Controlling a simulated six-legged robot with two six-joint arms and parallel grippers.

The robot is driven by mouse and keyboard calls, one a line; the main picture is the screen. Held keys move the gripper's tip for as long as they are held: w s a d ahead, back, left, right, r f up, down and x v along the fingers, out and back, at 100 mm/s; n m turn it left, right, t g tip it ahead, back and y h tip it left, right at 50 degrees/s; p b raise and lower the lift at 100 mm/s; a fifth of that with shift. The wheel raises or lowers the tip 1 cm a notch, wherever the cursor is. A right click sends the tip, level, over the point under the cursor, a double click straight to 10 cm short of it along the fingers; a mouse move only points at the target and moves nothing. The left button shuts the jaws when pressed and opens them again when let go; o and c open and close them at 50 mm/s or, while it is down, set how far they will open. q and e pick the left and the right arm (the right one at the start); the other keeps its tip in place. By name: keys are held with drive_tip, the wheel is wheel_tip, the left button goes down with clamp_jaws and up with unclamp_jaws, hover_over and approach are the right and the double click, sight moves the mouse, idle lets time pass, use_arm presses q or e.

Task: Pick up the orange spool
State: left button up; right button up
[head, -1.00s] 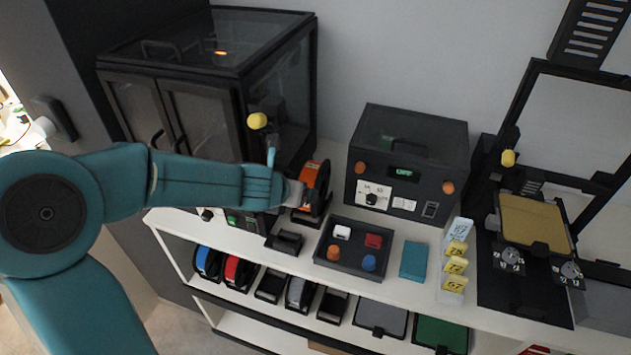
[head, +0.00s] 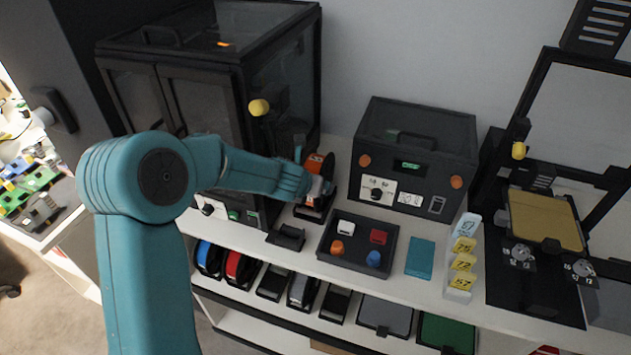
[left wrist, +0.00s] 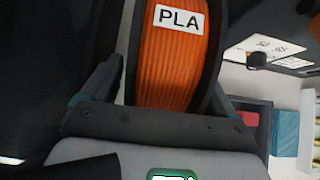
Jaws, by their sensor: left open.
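The orange spool (head: 312,166) with black flanges stands upright in a black holder on the white shelf top, right of the dark cabinet. In the left wrist view the orange spool (left wrist: 165,75) fills the upper middle, with a white "PLA" label facing the camera. My left gripper (head: 319,186) is at the spool's front and hides part of it. Its jaws are open, with a finger beside the spool's left edge in the left wrist view; the other finger is hard to make out. My right gripper is not in view.
A dark enclosed cabinet (head: 215,80) stands close on the left and a dark box with orange knobs (head: 415,150) on the right. A black tray (head: 335,262) with small coloured parts and an empty black holder (head: 286,237) lie in front. Red and blue spools (head: 240,268) sit below.

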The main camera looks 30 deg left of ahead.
use_arm(q)
drive_tip(key=shift+s+r, duration=0.15)
drive_tip(key=shift+s+d+r, duration=0.1)
drive_tip(key=shift+s+d, duration=0.05)
drive_tip(key=shift+c, duration=0.9)
drive_tip(key=c, duration=1.4)
drive_tip(key=shift+w+r+p, duration=0.3)
drive_tip(key=shift+r+p, duration=0.45)
drive_tip(key=shift+p, duration=0.1)
wheel_tip(320, 180, up, 2)
drive_tip(key=shift+s+r+p, duration=0.1)
drive_tip(key=shift+p, duration=0.9)
drive_tip(key=s+d+b, duration=0.1)
drive_tip(key=s+b, duration=0.1)
drive_tip(key=shift+s+d+f+b, duration=0.1)
drive_tip(key=shift+d+f+b, duration=0.2)
drive_tip(key=shift+d+f, duration=0.1)
drive_tip(key=s+d+b, duration=0.7)
drive_tip(key=s+d, duration=1.3)
drive_tip(key=s, duration=0.1)
drive_tip(key=shift+r+b, duration=0.2)
drive_tip(key=shift+b, duration=0.1)
